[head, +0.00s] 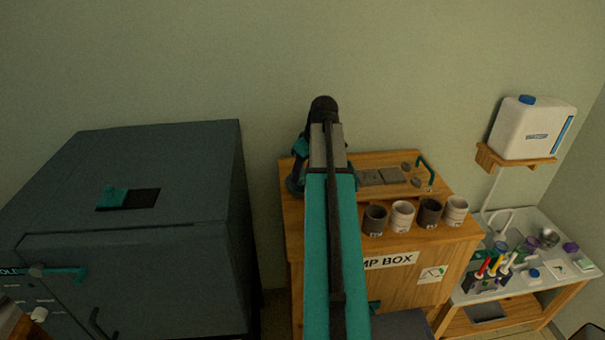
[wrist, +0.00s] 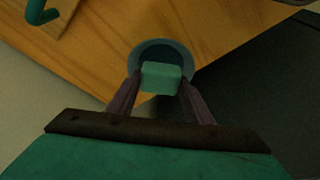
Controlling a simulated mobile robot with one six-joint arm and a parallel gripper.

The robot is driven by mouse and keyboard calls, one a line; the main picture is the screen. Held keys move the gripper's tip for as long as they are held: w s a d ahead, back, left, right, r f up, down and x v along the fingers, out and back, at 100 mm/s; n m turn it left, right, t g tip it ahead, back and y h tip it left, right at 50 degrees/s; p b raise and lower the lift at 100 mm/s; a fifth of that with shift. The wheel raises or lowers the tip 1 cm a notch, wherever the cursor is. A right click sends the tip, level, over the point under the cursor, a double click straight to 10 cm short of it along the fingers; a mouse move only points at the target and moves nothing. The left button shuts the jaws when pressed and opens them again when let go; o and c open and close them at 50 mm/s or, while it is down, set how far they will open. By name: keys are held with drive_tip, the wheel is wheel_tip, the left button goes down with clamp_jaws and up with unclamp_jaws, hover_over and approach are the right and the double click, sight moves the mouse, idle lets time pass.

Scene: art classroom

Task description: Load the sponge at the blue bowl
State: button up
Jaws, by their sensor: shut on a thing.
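A pale green sponge (wrist: 160,74) is between the two fingers of my gripper (wrist: 160,82) in the wrist view. My gripper is shut on it. Behind the sponge is the round blue-grey bowl (wrist: 150,46), on a wooden top. The sponge covers the near part of the bowl's opening, and the inside of the bowl looks dark. I cannot tell how far the sponge is above the bowl or whether it touches it. In the head view my arm reaches over the wooden damp box (head: 430,258) and hides the fingers and the sponge.
Several cups (head: 402,216) stand along the box's front edge, right of my arm. Grey slabs (head: 378,177) and a teal handle (head: 426,170) are behind them. A dark cabinet (head: 190,175) stands left. A table (head: 535,286) with pens and a white canister (head: 530,128) are at right.

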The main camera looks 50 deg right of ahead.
sight(303, 174)
drive_tip(key=shift+r+p, duration=1.4)
drive_tip(key=shift+r, duration=1.05)
